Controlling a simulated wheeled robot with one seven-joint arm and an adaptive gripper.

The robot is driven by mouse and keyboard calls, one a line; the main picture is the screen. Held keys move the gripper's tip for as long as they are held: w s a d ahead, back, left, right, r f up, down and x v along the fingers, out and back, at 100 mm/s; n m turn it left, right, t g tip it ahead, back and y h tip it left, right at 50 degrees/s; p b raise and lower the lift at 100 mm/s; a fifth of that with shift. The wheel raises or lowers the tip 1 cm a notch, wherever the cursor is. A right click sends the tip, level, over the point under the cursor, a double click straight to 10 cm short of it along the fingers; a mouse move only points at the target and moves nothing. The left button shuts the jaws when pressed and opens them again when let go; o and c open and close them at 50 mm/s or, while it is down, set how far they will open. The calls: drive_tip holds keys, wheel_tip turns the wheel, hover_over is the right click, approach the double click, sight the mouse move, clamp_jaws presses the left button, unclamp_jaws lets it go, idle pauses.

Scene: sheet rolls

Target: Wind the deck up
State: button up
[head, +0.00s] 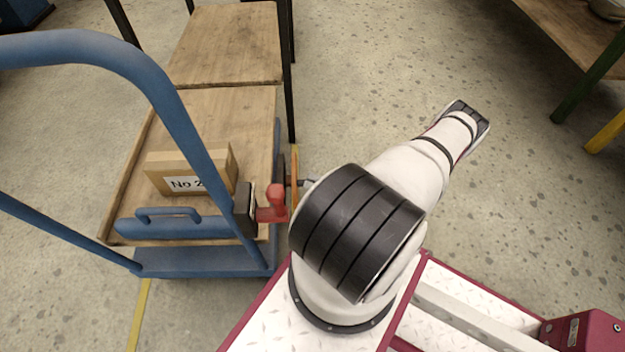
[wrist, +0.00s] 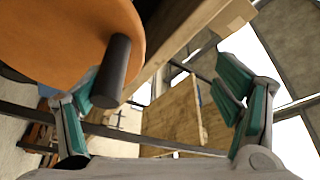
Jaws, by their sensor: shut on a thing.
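The blue trolley's wooden deck (head: 250,115) carries a cardboard box (head: 187,170) labelled "No 2". On the deck's right side an orange handwheel (head: 295,170) shows almost edge-on. In the wrist view the orange wheel (wrist: 60,40) fills the upper left, and its black crank handle (wrist: 112,72) sticks out toward the camera. The exact contact is not clear. In the head view my arm hides most of the gripper.
A wooden-topped table (head: 228,45) with dark legs stands just beyond the deck. A red part (head: 272,203) sits at the deck's near right corner. The blue push handle (head: 180,120) arches over the left. Another bench (head: 580,30) stands at upper right. Floor between is clear.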

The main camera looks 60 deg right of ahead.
drive_tip(key=shift+o, duration=0.9)
drive_tip(key=shift+s+a+r, duration=0.1)
drive_tip(key=shift+s+r, duration=0.2)
drive_tip(key=shift+r, duration=0.25)
